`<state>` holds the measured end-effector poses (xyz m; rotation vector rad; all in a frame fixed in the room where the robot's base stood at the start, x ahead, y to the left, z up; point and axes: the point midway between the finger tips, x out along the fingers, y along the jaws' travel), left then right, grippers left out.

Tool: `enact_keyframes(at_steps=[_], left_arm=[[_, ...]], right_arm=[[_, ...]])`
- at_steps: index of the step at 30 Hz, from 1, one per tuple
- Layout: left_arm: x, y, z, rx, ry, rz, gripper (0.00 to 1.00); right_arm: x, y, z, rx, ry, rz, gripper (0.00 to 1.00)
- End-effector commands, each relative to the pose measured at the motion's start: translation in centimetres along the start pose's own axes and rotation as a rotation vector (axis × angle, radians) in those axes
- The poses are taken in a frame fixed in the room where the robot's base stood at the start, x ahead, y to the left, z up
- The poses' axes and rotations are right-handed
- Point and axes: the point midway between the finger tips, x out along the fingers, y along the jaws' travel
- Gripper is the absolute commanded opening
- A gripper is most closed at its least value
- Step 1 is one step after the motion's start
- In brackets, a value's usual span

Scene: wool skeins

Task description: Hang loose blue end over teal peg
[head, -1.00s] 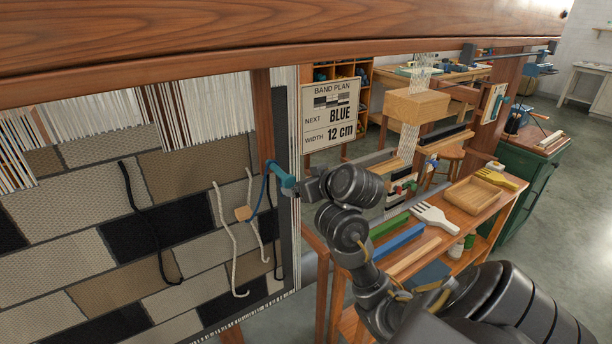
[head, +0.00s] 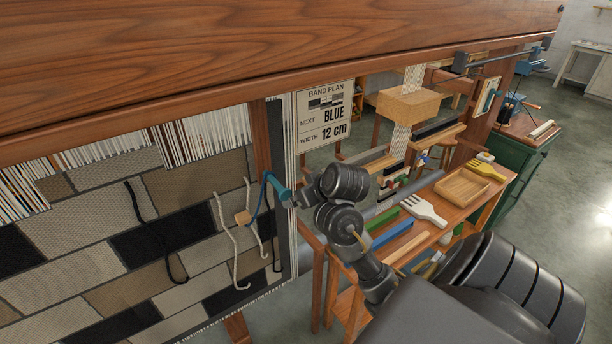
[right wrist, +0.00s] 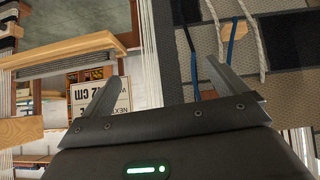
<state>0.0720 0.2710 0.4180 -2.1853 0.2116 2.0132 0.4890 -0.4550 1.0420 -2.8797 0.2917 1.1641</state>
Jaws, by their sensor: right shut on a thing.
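The teal peg (head: 279,189) sticks out beside the wooden upright at the right edge of the woven cloth. The loose blue end (head: 259,198) rises from a small wooden tag (head: 243,217) on the cloth to the peg's near side. Blue strand also shows in the right wrist view (right wrist: 231,42), to the right of the fingers. My left gripper is out of view.
White (head: 228,240) and black (head: 158,235) strands hang on the woven cloth (head: 90,265). A thick wooden beam (head: 250,50) crosses above. A sign (head: 325,115) stands behind the gripper. A bench (head: 455,207) with combs and a tray stands to the right.

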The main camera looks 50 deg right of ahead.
Motion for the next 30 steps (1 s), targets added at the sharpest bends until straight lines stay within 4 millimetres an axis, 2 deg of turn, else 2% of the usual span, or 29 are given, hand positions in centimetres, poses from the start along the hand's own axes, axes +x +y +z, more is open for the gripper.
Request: enact_keyframes(at_steps=[1,12,16,20,26,30], left_arm=[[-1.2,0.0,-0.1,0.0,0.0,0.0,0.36],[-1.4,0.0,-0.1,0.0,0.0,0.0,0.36],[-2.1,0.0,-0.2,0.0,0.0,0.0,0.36],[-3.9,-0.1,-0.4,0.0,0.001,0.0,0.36],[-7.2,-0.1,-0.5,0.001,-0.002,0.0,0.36],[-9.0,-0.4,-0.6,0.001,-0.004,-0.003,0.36]], right_arm=[[-2.1,0.2,-2.1,0.072,0.023,-0.021,0.87],[-2.1,0.2,-1.9,0.072,0.014,-0.021,0.87],[-2.7,0.3,-2.0,0.068,0.013,-0.02,0.87],[-4.5,0.5,-2.2,0.058,0.007,-0.017,0.87],[-8.2,0.8,-1.5,0.032,-0.012,-0.009,0.87],[-9.2,0.9,-1.0,0.026,-0.02,-0.011,0.87]])
